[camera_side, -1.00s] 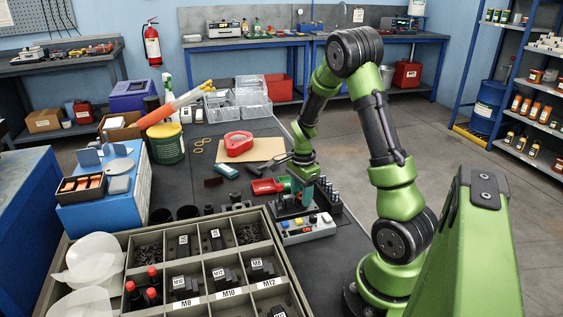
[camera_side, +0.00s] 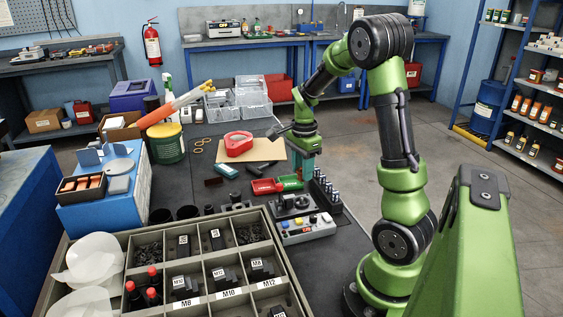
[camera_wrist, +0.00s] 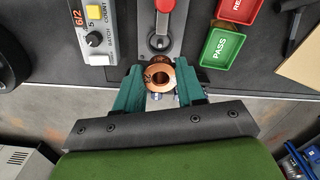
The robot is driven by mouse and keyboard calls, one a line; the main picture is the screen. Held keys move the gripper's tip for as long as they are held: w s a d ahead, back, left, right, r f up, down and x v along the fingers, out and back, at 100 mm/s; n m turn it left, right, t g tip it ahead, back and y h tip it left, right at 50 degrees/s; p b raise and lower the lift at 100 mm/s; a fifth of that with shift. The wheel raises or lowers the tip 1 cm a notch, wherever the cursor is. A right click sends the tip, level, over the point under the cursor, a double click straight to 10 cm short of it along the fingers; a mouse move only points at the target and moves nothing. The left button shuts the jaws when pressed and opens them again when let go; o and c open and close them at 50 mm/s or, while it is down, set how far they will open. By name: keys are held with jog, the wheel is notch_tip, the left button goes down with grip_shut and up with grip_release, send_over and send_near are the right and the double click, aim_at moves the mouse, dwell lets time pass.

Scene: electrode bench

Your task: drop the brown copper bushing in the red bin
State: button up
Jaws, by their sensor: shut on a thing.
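The brown copper bushing (camera_wrist: 160,78) is a ring with a hole, seen from above in the wrist view. My gripper (camera_wrist: 160,88) is shut on it, with one teal finger on each side. In the side view my gripper (camera_side: 304,172) points down, at the right of the small bins; I cannot make out the bushing there. The red bin (camera_side: 266,186) lies on the dark bench beside the green bin (camera_side: 290,182). In the wrist view the red bin (camera_wrist: 240,8) is cut off at the top, above the green bin marked PASS (camera_wrist: 228,48).
A fixture with a red-knobbed lever (camera_wrist: 163,28) is just ahead of my gripper in the wrist view. A control box (camera_side: 305,230) stands in front of it. A rack of dark pegs (camera_side: 324,190) is at its right. A cardboard sheet (camera_side: 262,151) lies behind the bins.

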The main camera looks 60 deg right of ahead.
jog(key=shift+r, duration=0.7)
jog(key=w+f, duration=0.4)
jog(key=w, duration=1)
jog(key=shift+w+d+f, duration=0.1)
jog(key=shift+d+f, duration=0.15)
jog(key=shift+f, duration=0.85)
jog(key=shift+d+f, duration=0.2)
jog(key=shift+f, duration=0.9)
jog(key=shift+f, duration=0.9)
jog(key=o, duration=1.2)
jog(key=shift+c, duration=0.2)
